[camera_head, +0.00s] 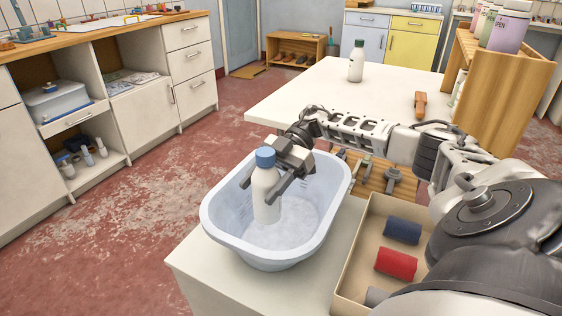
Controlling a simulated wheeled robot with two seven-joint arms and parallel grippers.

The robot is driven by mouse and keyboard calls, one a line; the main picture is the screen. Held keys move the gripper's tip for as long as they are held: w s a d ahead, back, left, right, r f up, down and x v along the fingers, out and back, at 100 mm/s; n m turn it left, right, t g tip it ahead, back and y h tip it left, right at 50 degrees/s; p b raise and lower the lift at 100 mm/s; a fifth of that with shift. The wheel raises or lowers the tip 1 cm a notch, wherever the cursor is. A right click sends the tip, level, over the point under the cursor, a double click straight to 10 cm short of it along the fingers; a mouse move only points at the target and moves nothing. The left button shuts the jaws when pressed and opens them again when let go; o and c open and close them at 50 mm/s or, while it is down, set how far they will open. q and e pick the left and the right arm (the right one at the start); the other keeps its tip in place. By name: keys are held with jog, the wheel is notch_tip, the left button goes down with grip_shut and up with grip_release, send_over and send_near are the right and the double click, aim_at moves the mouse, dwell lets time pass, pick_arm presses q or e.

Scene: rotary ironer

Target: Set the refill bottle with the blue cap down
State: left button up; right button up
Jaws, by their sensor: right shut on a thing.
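The white refill bottle with the blue cap (266,198) is upright over a pale blue oval tub (336,196). My right gripper (264,184) is shut on it, its fingers around the upper body below the cap. The bottle's lower end is within the tub's outline; I cannot tell whether it touches the bottom. My left gripper is not in view.
The tub stands on a white surface (195,264). A box (341,297) with red and dark blue rolls is at right. Behind, a white table (310,95) holds a green-capped bottle (356,62) and a wooden shelf (508,90). Its left part is clear.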

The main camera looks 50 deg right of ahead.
aim_at(258, 218)
jog(key=shift+f, duration=0.7)
notch_tip(258, 218, down, 6)
jog(key=shift+r+b, duration=0.1)
jog(key=shift+b, duration=0.8)
notch_tip(258, 218, down, 3)
jog(key=shift+f+b, duration=0.1)
jog(key=shift+b, duration=0.45)
jog(key=shift+f, duration=0.2)
jog(key=shift+r, duration=0.1)
jog(key=o, duration=0.6)
jog(key=shift+f, duration=0.2)
jog(key=o, duration=0.4)
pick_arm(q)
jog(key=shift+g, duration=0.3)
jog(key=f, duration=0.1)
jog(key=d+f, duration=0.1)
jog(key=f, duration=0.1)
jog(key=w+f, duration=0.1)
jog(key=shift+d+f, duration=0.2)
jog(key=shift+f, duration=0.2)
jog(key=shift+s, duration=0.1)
pick_arm(e)
jog(key=shift+r, duration=0.1)
